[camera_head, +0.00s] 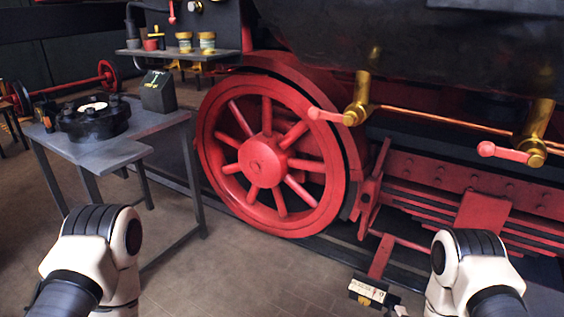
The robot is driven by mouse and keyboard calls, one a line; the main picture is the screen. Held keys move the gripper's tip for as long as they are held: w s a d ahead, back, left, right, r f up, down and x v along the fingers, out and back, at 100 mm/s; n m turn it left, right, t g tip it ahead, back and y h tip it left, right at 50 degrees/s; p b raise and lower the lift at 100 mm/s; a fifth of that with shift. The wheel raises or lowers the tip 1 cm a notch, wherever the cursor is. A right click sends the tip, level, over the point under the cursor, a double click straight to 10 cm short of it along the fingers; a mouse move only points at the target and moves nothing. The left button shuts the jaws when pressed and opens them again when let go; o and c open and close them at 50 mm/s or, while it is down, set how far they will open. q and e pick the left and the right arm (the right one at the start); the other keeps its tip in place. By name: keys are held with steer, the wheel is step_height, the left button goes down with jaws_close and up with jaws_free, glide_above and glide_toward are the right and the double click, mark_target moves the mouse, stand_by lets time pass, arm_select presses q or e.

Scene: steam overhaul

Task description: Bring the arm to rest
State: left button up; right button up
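My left arm (95,255) comes in at the lower left, in front of the grey table. Only its white and black links show. My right arm (468,275) comes in at the lower right, in front of the locomotive's red frame. Its links show too. Neither gripper can be made out in the head view, so I cannot see whether they hold anything. Both visible arm parts look clear of the table and the locomotive.
A grey table (130,152) at left bears a black flanged part (95,122) and a dark box (158,92). A red spoked wheel (264,160) stands at centre. Brass valves (358,105) with red handles project at right. Open floor (240,275) lies between my arms.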

steer(key=s+a+r+m+g+p, duration=0.4)
steer(key=s+r+m+g+p, duration=0.25)
steer(key=s+r+p, duration=0.35)
arm_select(q)
step_height(320, 180, up, 13)
arm_select(e)
steer(key=s+f+m+g, duration=0.1)
steer(key=s+m+g, duration=0.3)
steer(key=s, duration=0.5)
steer(key=s+f+m+g, duration=0.2)
steer(key=s+m+g, duration=0.2)
steer(key=s, duration=0.5)
steer(key=shift+f+g+y, duration=0.25)
steer(key=shift+g+y, duration=0.1)
steer(key=shift+y, duration=0.05)
arm_select(q)
steer(key=shift+r, duration=0.1)
